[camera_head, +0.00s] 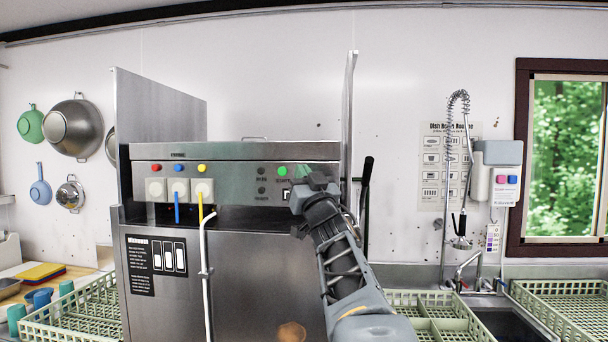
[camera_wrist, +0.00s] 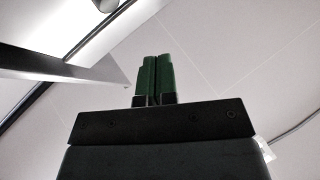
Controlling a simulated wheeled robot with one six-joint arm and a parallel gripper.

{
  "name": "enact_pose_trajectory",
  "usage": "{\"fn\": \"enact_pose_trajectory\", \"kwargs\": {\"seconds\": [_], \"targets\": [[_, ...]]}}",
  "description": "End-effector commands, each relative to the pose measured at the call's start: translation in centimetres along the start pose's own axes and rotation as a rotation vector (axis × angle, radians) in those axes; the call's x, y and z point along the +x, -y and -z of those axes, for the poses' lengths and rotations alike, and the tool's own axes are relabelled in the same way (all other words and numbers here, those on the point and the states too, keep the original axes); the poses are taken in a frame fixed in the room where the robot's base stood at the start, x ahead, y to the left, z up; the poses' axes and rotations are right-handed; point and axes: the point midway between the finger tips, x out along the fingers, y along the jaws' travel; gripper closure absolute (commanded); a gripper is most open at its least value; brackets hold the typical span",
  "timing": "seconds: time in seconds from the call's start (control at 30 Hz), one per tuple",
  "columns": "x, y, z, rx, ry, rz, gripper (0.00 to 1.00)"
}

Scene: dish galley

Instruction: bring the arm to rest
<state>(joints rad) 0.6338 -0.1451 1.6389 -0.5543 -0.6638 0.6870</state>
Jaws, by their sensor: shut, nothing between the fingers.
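My arm reaches up from the bottom of the head view toward the dish machine's control panel (camera_head: 236,178). My gripper (camera_head: 304,190) is at the arm's far end, in front of the panel's right side, by the green button (camera_head: 282,171). I cannot tell from this view whether it touches the panel. In the wrist view, the two green fingers of my gripper (camera_wrist: 154,78) are together with nothing between them, and they point up toward the ceiling and upper wall.
Green dish racks stand left (camera_head: 82,312) and right (camera_head: 425,305) of the machine, with another rack (camera_head: 570,300) at far right. A coiled spray hose (camera_head: 461,130) hangs above the sink (camera_head: 500,318). A tall steel panel (camera_head: 348,120) rises just right of my gripper.

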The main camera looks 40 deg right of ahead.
Motion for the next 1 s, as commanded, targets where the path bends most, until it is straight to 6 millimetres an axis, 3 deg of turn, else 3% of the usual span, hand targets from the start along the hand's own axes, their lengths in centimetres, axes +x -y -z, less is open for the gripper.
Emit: {"fn": "enact_pose_trajectory", "kwargs": {"seconds": [0.37,0.47,0.57,0.67,0.8,1.0], "targets": [[0.0,0.1,-0.1,0.001,0.006,-0.003,1.00],[-0.5,0.6,-1.3,0.013,0.058,-0.029,1.00],[-2.2,2.0,-4.1,0.032,0.192,-0.086,1.00],[-6.0,4.6,-8.8,0.052,0.428,-0.140,1.00],[-13.8,8.9,-15.1,0.056,0.806,-0.137,1.00],[-26.1,14.2,-20.3,0.022,1.270,-0.014,1.00]]}}
